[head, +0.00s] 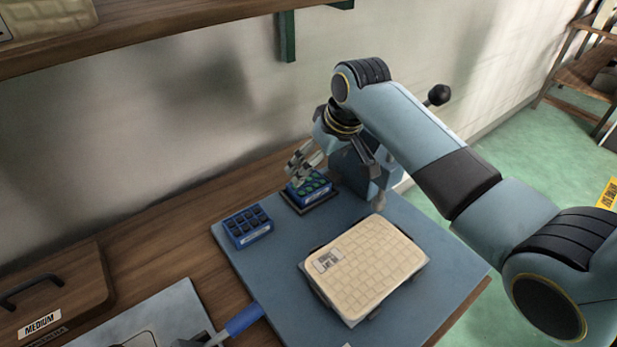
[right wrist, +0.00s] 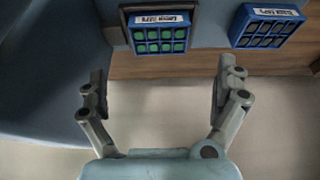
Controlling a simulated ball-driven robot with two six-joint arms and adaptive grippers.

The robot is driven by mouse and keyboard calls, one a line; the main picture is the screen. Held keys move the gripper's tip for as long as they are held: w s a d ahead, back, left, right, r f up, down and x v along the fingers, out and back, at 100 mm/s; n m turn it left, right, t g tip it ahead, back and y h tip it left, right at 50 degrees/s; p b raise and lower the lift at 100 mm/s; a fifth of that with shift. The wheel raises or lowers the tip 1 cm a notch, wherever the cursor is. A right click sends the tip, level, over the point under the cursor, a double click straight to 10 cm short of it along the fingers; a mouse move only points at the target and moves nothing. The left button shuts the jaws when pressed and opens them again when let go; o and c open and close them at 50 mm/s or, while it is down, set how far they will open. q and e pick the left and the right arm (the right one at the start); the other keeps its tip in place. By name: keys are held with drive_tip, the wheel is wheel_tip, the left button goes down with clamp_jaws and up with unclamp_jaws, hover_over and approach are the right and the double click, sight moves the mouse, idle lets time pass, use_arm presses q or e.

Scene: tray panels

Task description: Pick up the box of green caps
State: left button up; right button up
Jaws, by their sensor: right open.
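The box of green caps (head: 309,187) is a small blue box with rows of green caps, sitting on a dark stand at the far corner of the blue-grey mat. In the right wrist view the box (right wrist: 160,34) shows its label and caps at the top. The box lies beyond the fingertips. My left gripper is not in view.
A similar blue box with dark caps (head: 248,227) stands to the left; it also shows in the right wrist view (right wrist: 267,27). A cream panel (head: 367,262) lies on the mat (head: 430,255). A blue-handled tool (head: 243,320) is at the front. A shelf (head: 150,38) hangs above.

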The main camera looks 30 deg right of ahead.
sight(308, 184)
drive_tip(key=x, duration=0.3)
drive_tip(key=shift+w+a+f, duration=0.1)
drive_tip(key=shift+f, duration=0.25)
drive_tip(key=shift+w+f, duration=0.3)
drive_tip(key=shift+f, duration=0.3)
drive_tip(key=b+x, duration=0.1)
drive_tip(key=x, duration=0.2)
drive_tip(key=shift+w+f, duration=0.35)
drive_tip(key=shift+f, duration=0.15)
drive_tip(key=shift+c, duration=1.2)
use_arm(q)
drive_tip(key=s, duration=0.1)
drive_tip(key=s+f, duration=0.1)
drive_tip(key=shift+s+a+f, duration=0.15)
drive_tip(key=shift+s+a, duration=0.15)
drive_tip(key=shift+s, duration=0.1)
use_arm(e)
drive_tip(key=c, duration=0.9)
